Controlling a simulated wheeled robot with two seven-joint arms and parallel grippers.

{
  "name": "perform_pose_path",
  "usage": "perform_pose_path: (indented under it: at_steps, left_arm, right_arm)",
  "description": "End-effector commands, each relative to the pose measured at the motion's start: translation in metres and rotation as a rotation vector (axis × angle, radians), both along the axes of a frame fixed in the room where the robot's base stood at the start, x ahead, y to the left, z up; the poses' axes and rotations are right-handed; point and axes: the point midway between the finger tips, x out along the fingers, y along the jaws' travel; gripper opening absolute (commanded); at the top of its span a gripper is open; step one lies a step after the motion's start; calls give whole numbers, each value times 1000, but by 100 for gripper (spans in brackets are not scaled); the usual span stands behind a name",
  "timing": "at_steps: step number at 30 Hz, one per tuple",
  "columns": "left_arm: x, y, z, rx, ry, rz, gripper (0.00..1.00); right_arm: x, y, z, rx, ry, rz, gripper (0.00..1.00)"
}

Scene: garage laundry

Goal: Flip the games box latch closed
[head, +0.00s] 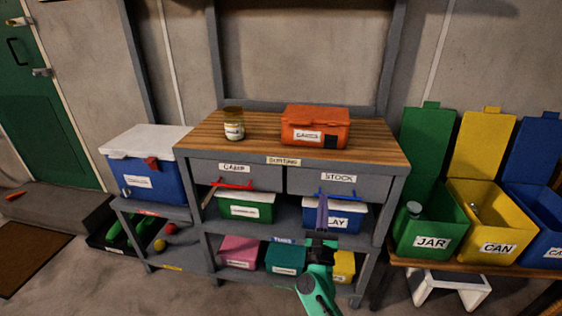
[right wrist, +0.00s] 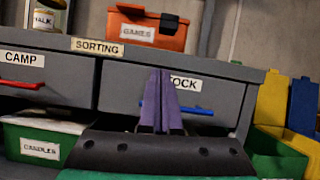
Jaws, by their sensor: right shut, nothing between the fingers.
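The orange games box (head: 306,134) stands on the wooden top of the sorting bench, its lid down and its white GAMES label facing me. A dark patch (head: 336,141) shows at the right of its front; I cannot tell whether the latch is flipped up or down. In the right wrist view the box (right wrist: 140,35) is at the top, with dark parts near its upper edge. My right gripper (head: 322,200) is shut and empty, its purple fingers pointing up in front of the STOCK drawer, below and apart from the box. In the wrist view the fingertips (right wrist: 160,74) cover part of the drawer label. My left gripper is out of view.
A jar (head: 234,123) stands on the bench left of the box. The STOCK drawer's blue handle (head: 338,197) and the CAMP drawer's red handle (head: 232,184) stick out. The bench top (head: 372,143) is bare right of the box. Open-lidded bins (head: 430,222) stand at right.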

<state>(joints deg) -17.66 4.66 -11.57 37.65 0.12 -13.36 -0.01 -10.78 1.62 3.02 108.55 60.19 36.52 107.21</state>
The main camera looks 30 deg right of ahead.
Motion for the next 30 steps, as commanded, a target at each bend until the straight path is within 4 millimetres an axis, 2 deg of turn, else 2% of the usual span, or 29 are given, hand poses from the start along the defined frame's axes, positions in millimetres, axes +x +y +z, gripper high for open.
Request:
perform_pose_path:
  at_steps: [3,14,17,28,30]
  left_arm:
    - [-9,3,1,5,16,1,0]
    - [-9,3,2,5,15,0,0]
    - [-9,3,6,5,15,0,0]
    - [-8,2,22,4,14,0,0]
    - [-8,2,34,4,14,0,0]
  right_arm:
    - [-3,-9,3,65,-50,-16,0]
    - [1,-12,6,62,-50,-12,0]
    - [11,-20,14,60,-51,-13,0]
    - [68,-66,48,59,-50,-13,0]
    - [72,-69,65,61,-50,-13,0]
